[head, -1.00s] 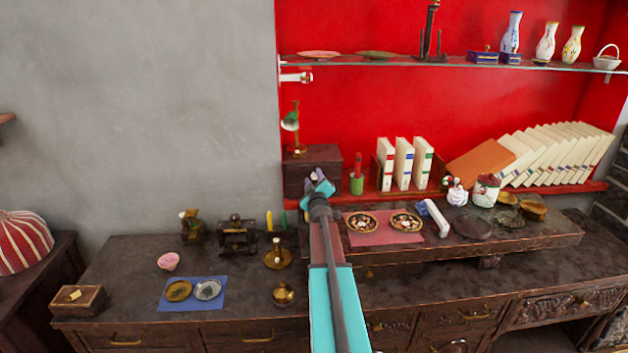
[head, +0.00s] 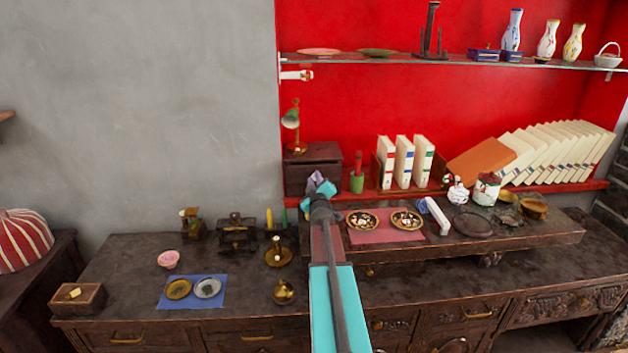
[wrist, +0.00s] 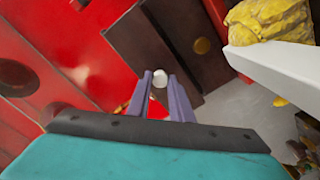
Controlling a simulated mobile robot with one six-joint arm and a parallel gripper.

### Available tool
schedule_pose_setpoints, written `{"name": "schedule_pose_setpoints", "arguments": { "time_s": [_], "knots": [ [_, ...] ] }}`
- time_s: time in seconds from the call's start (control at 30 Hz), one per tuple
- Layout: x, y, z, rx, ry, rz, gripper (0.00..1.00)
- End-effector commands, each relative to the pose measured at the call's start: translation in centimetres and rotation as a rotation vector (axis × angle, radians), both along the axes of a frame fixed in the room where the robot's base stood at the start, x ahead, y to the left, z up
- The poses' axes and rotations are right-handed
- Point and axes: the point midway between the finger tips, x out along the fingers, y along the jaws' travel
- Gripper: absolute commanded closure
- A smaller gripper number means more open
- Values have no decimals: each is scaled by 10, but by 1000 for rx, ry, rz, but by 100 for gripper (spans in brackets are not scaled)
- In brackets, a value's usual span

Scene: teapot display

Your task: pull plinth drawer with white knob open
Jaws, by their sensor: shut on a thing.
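The plinth (head: 325,152) is a small dark wooden box on the red ledge, with a brass lamp on top. My gripper (head: 316,180) is at its front, and the arm hides part of that front. In the wrist view, the white knob (wrist: 159,78) sits between the tips of my two purple fingers (wrist: 160,84), which are shut on it. The dark drawer front (wrist: 130,42) lies behind the knob. Beside it is another dark front (wrist: 180,25) with a brass knob (wrist: 201,46). I cannot tell how far the white-knobbed drawer stands out.
A green cup (head: 356,183) stands just right of the plinth, with upright white books (head: 403,163) beyond. Patterned plates on a pink mat (head: 385,237) lie in front. The sideboard's front left top is partly clear.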

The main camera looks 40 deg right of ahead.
Motion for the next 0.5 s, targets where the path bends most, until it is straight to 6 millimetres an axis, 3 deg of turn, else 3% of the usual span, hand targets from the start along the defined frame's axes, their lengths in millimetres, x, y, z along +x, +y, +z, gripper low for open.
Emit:
{"name": "schedule_pose_setpoints", "arguments": {
  "time_s": [0.5],
  "knots": [
    [-40, 33, -1, 0, 0, 0, 100]
  ]
}}
